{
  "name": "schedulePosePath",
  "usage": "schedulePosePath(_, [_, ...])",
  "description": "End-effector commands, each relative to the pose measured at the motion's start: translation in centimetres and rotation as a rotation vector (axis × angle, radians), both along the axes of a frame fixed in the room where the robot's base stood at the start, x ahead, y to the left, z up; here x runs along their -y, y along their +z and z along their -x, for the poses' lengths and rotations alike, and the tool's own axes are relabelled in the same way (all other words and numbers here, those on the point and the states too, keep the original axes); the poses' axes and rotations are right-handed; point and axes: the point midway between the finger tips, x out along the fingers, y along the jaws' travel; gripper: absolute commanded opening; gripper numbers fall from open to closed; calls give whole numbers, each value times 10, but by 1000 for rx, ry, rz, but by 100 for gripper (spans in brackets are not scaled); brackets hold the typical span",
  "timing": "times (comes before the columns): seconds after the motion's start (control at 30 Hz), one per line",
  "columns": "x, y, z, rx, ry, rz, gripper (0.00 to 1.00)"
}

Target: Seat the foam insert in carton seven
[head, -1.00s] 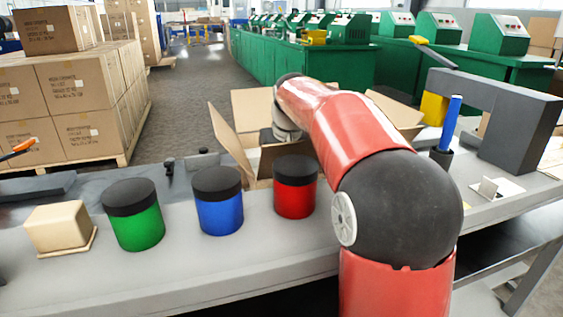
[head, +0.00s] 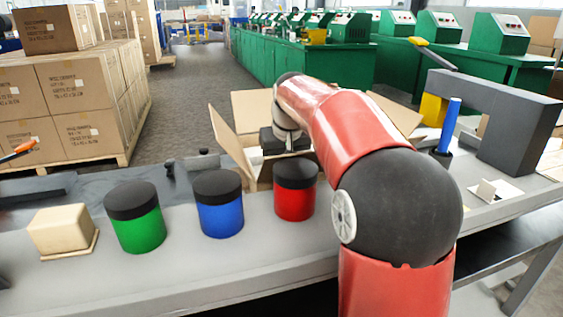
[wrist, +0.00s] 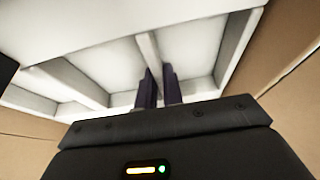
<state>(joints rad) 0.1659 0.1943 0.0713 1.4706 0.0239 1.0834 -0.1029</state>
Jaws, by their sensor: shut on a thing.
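The white foam insert (wrist: 70,85) fills much of the wrist view, with thin dividers between open cells. My gripper (wrist: 160,84) is shut on one divider of it, with the two dark fingers close together. Brown cardboard walls (wrist: 292,92) of the carton show on both sides of the insert. In the head view the open carton (head: 232,137) stands beyond the jars with its flaps spread. My gripper's dark body shows over it, partly behind my red arm. The fingertips and most of the insert are hidden there, and I cannot tell how deep the insert sits.
A red jar (head: 295,195), a blue jar (head: 220,210) and a green jar (head: 137,225) stand in front of the carton. A beige block (head: 62,230) is at left. A grey arch (head: 515,125) and a blue stick (head: 451,122) in a dark holder are at right.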

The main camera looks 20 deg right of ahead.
Motion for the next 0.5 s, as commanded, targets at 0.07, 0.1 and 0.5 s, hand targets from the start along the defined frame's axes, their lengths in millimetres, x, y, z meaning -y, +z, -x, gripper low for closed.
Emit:
schedulePosePath(0.07, [0,6,0,1,0,0,0])
schedulePosePath(0.1, [0,7,0,1,0,0,0])
schedulePosePath(0.5, [0,23,0,1,0,0,0])
